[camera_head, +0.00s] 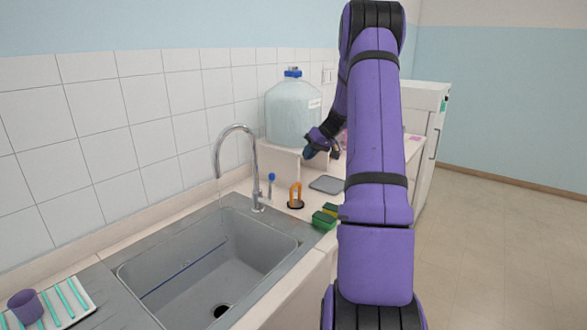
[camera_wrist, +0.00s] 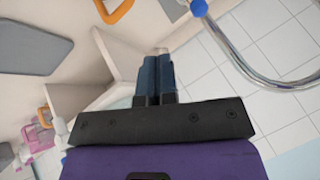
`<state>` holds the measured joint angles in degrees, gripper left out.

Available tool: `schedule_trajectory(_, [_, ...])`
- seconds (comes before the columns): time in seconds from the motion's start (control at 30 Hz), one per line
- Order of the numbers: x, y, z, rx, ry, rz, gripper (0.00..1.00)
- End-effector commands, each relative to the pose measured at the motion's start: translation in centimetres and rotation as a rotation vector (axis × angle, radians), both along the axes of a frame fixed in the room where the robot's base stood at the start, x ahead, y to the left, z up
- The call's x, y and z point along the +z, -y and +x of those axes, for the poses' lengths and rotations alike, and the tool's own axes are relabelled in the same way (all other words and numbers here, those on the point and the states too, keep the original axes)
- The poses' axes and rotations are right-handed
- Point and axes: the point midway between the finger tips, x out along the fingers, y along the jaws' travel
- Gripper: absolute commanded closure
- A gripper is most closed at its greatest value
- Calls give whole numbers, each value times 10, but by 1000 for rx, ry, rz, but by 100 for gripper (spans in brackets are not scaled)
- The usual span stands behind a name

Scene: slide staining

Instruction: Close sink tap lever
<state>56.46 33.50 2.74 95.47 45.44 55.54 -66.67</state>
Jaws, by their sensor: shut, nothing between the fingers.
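The chrome tap (camera_head: 256,170) stands at the back right corner of the grey sink (camera_head: 205,262), its curved spout over the basin. Its lever (camera_head: 271,180) has a blue knob and points upward on the tap's right side. A faint thin streak shows below the spout; I cannot tell clearly whether it is water. My gripper (camera_head: 310,153) is shut and empty, up and to the right of the lever, apart from it. In the wrist view my closed fingertips (camera_wrist: 160,52) show at the centre, with the blue lever knob (camera_wrist: 199,8) at the top edge, to their right.
A large water jug (camera_head: 293,112) stands on a ledge behind my gripper. An orange-handled item (camera_head: 295,194), green-yellow sponges (camera_head: 326,217) and a grey pad (camera_head: 327,184) lie right of the tap. A purple cup (camera_head: 26,305) sits on the striped rack at left.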

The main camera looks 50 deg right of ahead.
Motion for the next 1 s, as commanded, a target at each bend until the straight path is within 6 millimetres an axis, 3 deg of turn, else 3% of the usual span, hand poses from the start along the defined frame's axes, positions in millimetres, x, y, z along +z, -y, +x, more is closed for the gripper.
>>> schedule_trajectory(0.17, [-16,-7,10,3,-2,3,100])
schedule_trajectory(0.6, [-79,-31,53,3,-3,3,100])
schedule_trajectory(0.8, [-75,-56,64,3,-1,0,100])
schedule_trajectory(1.0, [-74,-66,68,1,-1,0,100])
